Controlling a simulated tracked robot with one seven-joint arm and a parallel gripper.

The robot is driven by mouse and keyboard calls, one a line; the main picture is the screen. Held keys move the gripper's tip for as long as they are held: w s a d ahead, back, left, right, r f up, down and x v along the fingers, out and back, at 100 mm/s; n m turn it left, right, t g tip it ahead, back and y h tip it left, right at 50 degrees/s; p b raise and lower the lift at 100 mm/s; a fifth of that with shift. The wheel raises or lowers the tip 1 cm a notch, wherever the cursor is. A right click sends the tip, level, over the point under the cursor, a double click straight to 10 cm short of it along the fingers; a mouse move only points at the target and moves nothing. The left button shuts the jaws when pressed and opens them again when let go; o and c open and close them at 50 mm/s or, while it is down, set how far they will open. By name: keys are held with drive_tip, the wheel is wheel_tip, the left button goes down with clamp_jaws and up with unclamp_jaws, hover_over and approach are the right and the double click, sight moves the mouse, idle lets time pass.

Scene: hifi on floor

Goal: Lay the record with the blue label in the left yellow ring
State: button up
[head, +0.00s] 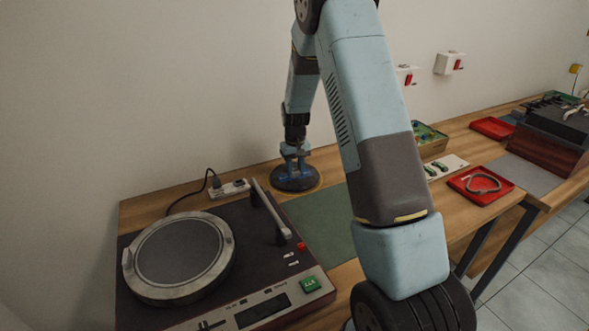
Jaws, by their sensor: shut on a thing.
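The record (296,184) is a dark disc with some blue showing at its middle. It lies flat or nearly flat near the wall, at the back of the bench. My gripper (294,161) points down over its middle and is shut on it. A thin part of a yellow ring (319,187) shows along the record's right and front edge. The record covers most of this ring. I cannot tell whether the record touches the bench or hangs just above it. No second ring is visible; my arm hides part of the bench.
A turntable (180,255) with a tonearm stands at the front left. A power strip (229,188) lies just left of the record. A green mat (322,222) lies in front. Red trays (481,198) and a box (430,139) stand to the right.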

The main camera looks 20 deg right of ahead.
drive_tip(key=shift+f, duration=0.3)
idle(0.4)
drive_tip(key=o, duration=1.2)
drive_tip(key=shift+c, duration=0.2)
wheel_tip(320, 180, up, 20)
drive_tip(key=shift+f, duration=0.15)
idle(0.7)
idle(0.7)
